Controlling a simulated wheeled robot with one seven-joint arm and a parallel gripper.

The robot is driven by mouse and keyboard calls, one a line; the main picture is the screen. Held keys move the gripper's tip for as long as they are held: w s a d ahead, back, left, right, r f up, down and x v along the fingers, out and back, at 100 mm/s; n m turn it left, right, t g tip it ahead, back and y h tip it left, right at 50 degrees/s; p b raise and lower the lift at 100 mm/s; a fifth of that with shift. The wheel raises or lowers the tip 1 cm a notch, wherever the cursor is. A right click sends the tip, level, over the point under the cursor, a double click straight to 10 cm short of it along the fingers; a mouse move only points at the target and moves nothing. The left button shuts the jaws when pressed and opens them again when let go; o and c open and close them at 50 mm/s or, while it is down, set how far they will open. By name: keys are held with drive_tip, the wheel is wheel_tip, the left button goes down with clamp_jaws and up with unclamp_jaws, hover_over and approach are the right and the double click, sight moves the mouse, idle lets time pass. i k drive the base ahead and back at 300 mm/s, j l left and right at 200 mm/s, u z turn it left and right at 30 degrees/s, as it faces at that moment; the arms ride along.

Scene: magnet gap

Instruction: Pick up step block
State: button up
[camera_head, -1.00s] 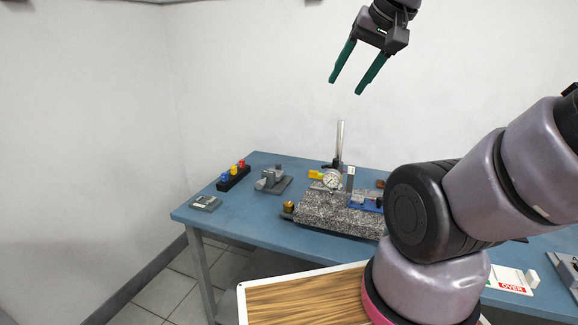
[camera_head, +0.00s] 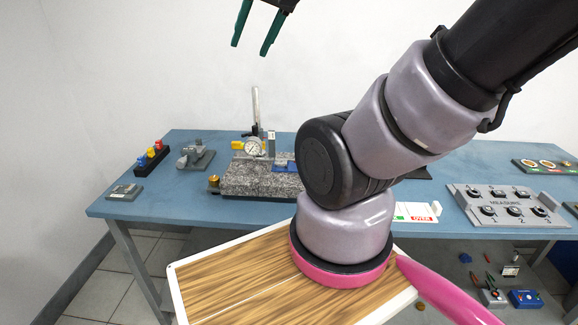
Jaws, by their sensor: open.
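My gripper (camera_head: 251,48) is open and empty at the top of the view, high above the table and in front of the white wall. Its two green fingers point down and are well apart. I cannot tell for sure which thing is the step block. A small upright grey block (camera_head: 271,142) stands by the dial gauge (camera_head: 253,148) at the granite plate (camera_head: 258,180). A flat grey piece (camera_head: 125,192) lies at the table's front left corner. My gripper touches none of these. My arm hides the plate's right side and part of the table behind it.
The blue table (camera_head: 170,205) also bears a grey fixture (camera_head: 195,155), a black rack with coloured pieces (camera_head: 152,158), a tall metal post (camera_head: 256,108), a white OVER tray (camera_head: 415,212) and a MEASURE panel (camera_head: 508,207). The front left of the table has free room.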

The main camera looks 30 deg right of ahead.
sight(278, 164)
drive_tip(key=z, duration=0.7)
drive_tip(key=k+j+z, duration=0.15)
drive_tip(key=z, duration=0.35)
drive_tip(key=k+j+z, duration=0.2)
drive_tip(key=z, duration=0.3)
drive_tip(key=k+j+z, duration=0.1)
drive_tip(key=k+z, duration=0.15)
drive_tip(key=z, duration=0.2)
drive_tip(key=k+j, duration=0.1)
drive_tip(key=k, duration=0.5)
drive_tip(key=i+j, duration=0.4)
drive_tip(key=i, duration=0.2)
